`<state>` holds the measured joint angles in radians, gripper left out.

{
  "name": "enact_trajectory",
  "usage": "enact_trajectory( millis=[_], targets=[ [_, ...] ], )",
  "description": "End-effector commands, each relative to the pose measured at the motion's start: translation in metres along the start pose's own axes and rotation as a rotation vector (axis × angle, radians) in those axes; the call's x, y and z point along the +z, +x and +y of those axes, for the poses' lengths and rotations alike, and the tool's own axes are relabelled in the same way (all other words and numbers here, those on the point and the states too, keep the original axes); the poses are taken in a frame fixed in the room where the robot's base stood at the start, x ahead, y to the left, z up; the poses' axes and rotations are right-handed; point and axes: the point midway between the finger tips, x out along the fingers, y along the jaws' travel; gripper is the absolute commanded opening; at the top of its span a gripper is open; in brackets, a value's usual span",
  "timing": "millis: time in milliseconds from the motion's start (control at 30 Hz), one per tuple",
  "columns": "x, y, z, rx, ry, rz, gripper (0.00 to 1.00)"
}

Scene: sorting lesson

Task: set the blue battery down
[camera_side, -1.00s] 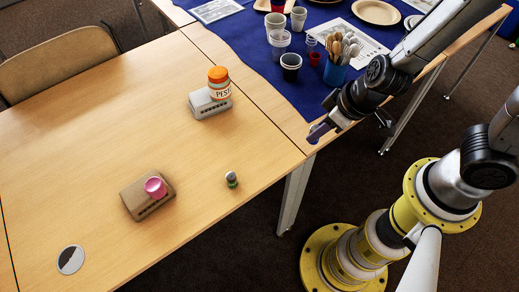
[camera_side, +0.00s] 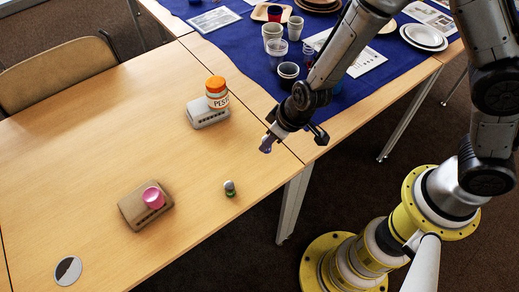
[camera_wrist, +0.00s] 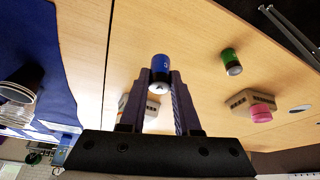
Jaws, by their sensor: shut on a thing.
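The blue battery (camera_wrist: 161,66) is between the fingertips of my gripper (camera_wrist: 160,80) in the wrist view, with a bare metal end towards the camera. My gripper is shut on it. In the side view, my gripper (camera_side: 267,147) is above the table's right part, near the edge; the battery is hard to tell from the purple fingers there. A green battery with a metal top (camera_side: 230,188) stands upright on the table, lower left of my gripper; it also shows in the wrist view (camera_wrist: 231,61).
A grey and black disc (camera_side: 68,271) lies at the front left. Cups stand on a blue cloth (camera_side: 240,60) behind. Bare wood lies between the boxes.

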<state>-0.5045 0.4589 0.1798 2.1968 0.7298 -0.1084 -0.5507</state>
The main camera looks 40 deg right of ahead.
Motion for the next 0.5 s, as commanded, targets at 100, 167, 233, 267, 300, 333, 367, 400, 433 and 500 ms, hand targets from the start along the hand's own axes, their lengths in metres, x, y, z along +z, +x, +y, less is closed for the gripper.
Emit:
enact_trajectory(
  millis=[100, 167, 233, 267, 300, 333, 367, 400, 433, 500],
  targets=[
    [-0.005, 0.02, -0.002, 0.0, 0.0, -0.002, 0.0],
    [-0.007, 0.027, -0.002, 0.001, -0.001, -0.001, 0.0],
    [-0.009, 0.031, -0.003, 0.001, 0.001, 0.0, 0.0],
    [-0.01, 0.033, -0.003, 0.0, 0.001, 0.0, 0.0],
    [-0.01, 0.035, -0.003, 0.001, 0.001, 0.0, 0.0],
    [-0.011, 0.038, -0.003, 0.001, 0.0, -0.001, 0.0],
    [-0.012, 0.041, -0.004, 0.001, -0.001, -0.001, 0.0],
    [-0.011, 0.045, -0.004, 0.001, -0.001, -0.002, 0.0],
    [-0.01, 0.048, -0.004, 0.001, -0.001, -0.002, 0.0],
    [-0.007, 0.054, -0.004, 0.001, -0.001, -0.002, 0.0]
  ],
)
